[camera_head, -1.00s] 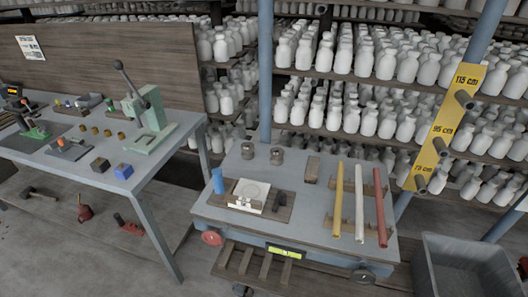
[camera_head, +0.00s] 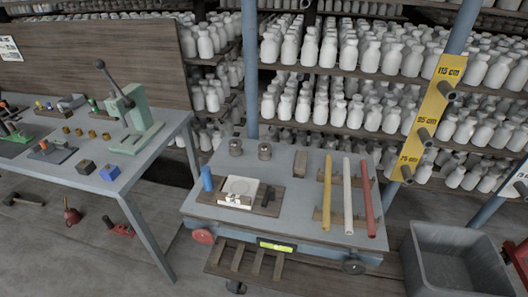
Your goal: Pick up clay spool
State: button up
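I cannot tell for sure which thing is the clay spool. A small pale, spool-like piece (camera_head: 233,200) sits at the front of a white square plate (camera_head: 251,184) with a round disc. The plate lies on a brown board (camera_head: 214,198) on the grey cart top (camera_head: 285,207). Two short grey-brown cylinders, one at the left (camera_head: 236,147) and one at the right (camera_head: 265,151), stand upright at the cart's back edge. My gripper is not in view.
A blue cylinder (camera_head: 206,178) stands left of the plate. Yellow (camera_head: 327,190), white (camera_head: 347,195) and red (camera_head: 367,200) rods lie at the cart's right. A workbench with a green press (camera_head: 128,110) is at left, a grey bin (camera_head: 455,262) at right. Bottle shelves rise behind.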

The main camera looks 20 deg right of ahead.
aim_at(265, 150)
jog(key=u, duration=0.5)
jog(key=i+u, duration=0.15)
jog(key=i, duration=1.55)
jog(key=i+z, duration=0.15)
jog(key=i, duration=0.3)
jog(key=i+j+z, duration=0.15)
jog(key=i, duration=0.3)
